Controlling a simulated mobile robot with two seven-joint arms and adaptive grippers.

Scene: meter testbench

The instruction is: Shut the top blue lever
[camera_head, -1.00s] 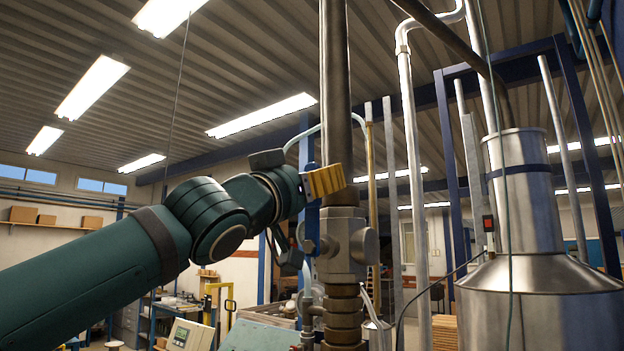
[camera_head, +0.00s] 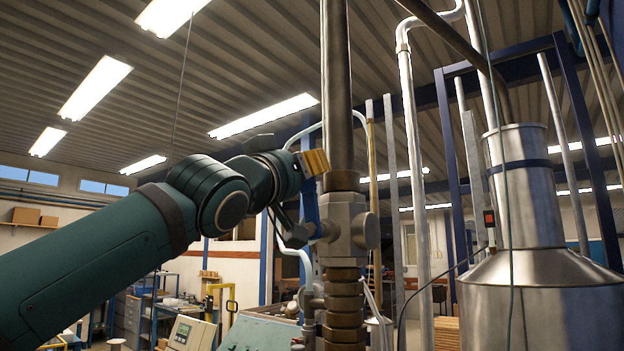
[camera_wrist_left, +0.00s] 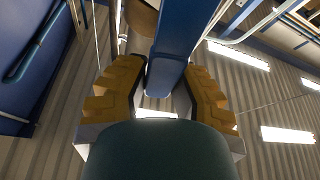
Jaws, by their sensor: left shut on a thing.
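The top blue lever (camera_head: 311,208) is a flat blue bar on the left side of the metal valve body (camera_head: 345,232) on the vertical pipe. It stands nearly upright, its top leaning slightly left. My left gripper (camera_head: 305,165) is at the lever's upper end, with a yellow finger pad showing in front of the pipe. In the left wrist view, the lever (camera_wrist_left: 182,40) runs between the two yellow finger pads of my left gripper (camera_wrist_left: 165,76). The gripper is shut on it. Part of the lever is hidden by the gripper. My right gripper is not in view.
The thick vertical pipe (camera_head: 336,90) rises close to the right of my gripper. A thin pale pipe (camera_head: 301,133) curves behind the lever. A large metal tank (camera_head: 540,285) stands at the right.

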